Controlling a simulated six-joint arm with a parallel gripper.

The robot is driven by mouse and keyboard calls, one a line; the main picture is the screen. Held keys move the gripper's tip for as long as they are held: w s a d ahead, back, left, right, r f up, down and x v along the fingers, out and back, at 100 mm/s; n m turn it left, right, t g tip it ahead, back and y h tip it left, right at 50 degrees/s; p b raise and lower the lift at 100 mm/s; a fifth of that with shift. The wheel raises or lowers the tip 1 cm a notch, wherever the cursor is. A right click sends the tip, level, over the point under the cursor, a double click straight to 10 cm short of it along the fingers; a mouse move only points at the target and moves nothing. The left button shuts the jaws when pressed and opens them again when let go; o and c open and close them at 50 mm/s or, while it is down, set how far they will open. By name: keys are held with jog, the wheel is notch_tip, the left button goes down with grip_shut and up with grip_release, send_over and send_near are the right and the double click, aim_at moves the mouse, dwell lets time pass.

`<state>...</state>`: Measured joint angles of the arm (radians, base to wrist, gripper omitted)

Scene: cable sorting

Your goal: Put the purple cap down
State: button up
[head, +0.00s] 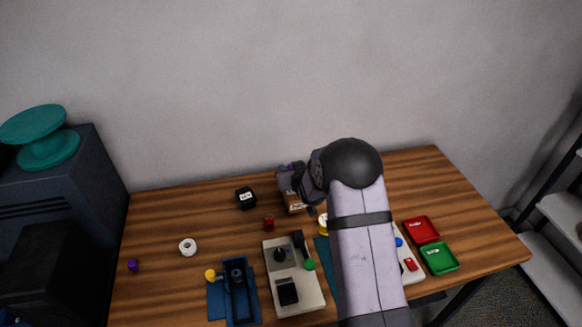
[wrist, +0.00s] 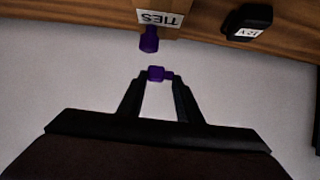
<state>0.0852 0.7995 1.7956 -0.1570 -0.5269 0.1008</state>
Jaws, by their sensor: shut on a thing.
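My gripper (wrist: 157,78) is shut on a small purple cap (wrist: 157,72), held between its fingertips in the wrist view. A second purple piece (wrist: 149,40) shows just beyond it, by the box with the upside-down TIES label (wrist: 160,19); I cannot tell whether they touch. In the head view my gripper (head: 290,178) is above the back of the table, over the brown box (head: 293,205). The held cap is hard to make out there. Another small purple item (head: 132,265) lies at the table's left end.
A black box (head: 245,198) stands left of the brown box, with a small red item (head: 269,223) in front. A white roll (head: 187,246), a blue holder (head: 238,295), a grey device (head: 293,280), and red (head: 421,230) and green (head: 439,258) trays stand around. The left table is mostly clear.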

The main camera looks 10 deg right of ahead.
jog(key=shift+f, duration=0.1)
jog(key=shift+f+b, duration=0.35)
jog(key=shift+b, duration=0.1)
jog(key=shift+f+b, duration=0.3)
jog(key=o, duration=1.1)
jog(key=shift+r, duration=0.15)
jog(key=shift+r+p, duration=0.8)
jog(key=shift+p, duration=0.2)
jog(key=b+v, duration=0.1)
jog(key=v, duration=0.3)
jog(key=b+v, duration=0.2)
jog(key=v, duration=0.2)
jog(key=b+v, duration=0.2)
jog(key=v, duration=0.1)
jog(key=shift+s, duration=0.5)
